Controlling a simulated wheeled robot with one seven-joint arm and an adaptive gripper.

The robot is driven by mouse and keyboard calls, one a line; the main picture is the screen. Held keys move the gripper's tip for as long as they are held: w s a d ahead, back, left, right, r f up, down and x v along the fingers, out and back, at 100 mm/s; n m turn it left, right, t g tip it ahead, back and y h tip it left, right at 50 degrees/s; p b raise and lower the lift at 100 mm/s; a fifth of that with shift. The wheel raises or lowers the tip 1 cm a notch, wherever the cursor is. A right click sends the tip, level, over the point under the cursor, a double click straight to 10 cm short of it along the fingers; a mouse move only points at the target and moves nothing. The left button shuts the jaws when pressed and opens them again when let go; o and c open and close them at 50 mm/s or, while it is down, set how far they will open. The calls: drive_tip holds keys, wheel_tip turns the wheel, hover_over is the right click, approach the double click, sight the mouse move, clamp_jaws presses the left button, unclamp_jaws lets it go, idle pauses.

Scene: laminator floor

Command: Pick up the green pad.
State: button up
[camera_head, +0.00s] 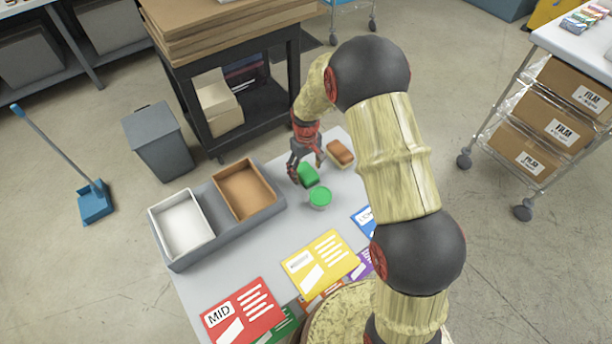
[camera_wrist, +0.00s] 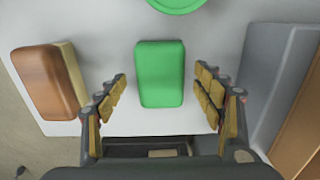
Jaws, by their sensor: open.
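The green pad (camera_wrist: 160,75) is a rounded green block lying on the light grey table. It also shows in the head view (camera_head: 308,175). My gripper (camera_wrist: 160,98) is open, with its two padded fingers apart on either side of the pad's near part and a gap on each side. In the head view my gripper (camera_head: 305,168) is low over the pad and partly hides it. I cannot tell how high the fingertips are above the table.
A brown-topped block (camera_wrist: 45,80) lies left of the pad in the wrist view. A green round container (camera_head: 320,197) stands close to the pad. A grey holder (camera_head: 226,220) with a white and a brown tray stands to the left. Coloured cards (camera_head: 321,262) cover the table's near part.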

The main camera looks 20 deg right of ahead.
drive_tip(key=shift+f, duration=0.55)
drive_tip(key=shift+c, duration=0.7)
drive_tip(key=c, duration=1.1)
drive_tip(key=shift+r, duration=0.1)
